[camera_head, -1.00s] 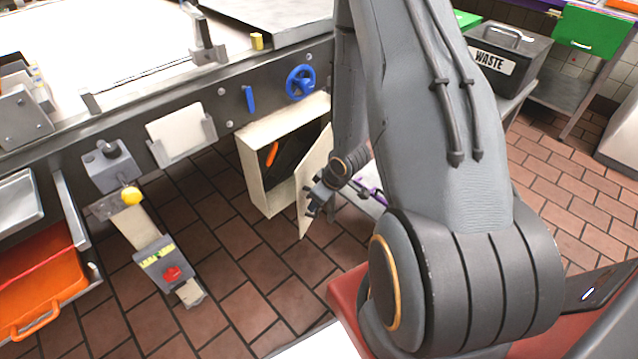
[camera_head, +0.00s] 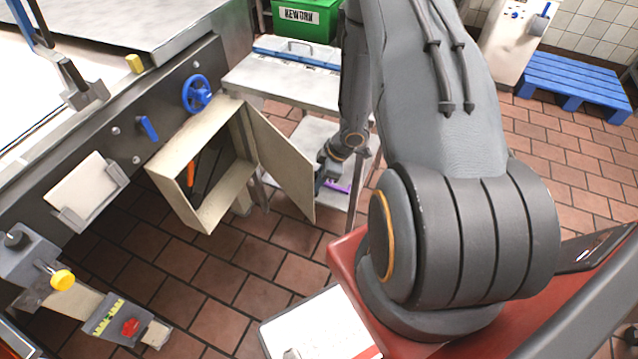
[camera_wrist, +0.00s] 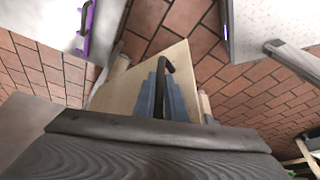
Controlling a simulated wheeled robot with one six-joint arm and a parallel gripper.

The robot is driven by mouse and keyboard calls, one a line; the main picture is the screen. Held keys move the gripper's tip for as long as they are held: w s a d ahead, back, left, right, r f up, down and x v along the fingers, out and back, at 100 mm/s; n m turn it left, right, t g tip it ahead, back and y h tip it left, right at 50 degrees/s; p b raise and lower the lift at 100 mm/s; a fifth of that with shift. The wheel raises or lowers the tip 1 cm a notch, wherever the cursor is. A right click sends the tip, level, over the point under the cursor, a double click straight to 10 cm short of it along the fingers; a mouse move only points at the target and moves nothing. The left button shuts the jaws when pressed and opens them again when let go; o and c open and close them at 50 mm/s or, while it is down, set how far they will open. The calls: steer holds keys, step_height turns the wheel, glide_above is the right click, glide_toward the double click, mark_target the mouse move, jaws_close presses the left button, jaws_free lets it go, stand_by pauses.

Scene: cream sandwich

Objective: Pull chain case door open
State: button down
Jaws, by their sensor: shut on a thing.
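The chain case (camera_head: 180,205) is a cream box under the machine's side rail, with a dark inside and an orange part (camera_head: 191,172) in it. Its cream door (camera_head: 278,155) stands wide open, swung out to the right on the side of the opening. The door's face also fills the middle of the wrist view (camera_wrist: 120,92). My gripper (camera_head: 320,180) is at the door's outer edge. In the wrist view its blue-grey fingers (camera_wrist: 160,95) are shut on the black door handle (camera_wrist: 166,66). The head view hides the handle.
A steel table (camera_head: 285,80) with a lower shelf stands just behind the door; a purple item (camera_head: 338,187) lies on the shelf. A blue handwheel (camera_head: 197,94) and blue lever (camera_head: 148,128) are above the case. A yellow-knobbed device (camera_head: 62,280) is left. Brick floor is clear in front.

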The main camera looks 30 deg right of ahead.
steer(key=shift+w+d, duration=0.2)
steer(key=shift+d, duration=0.2)
steer(key=c, duration=1.8)
jaws_free()
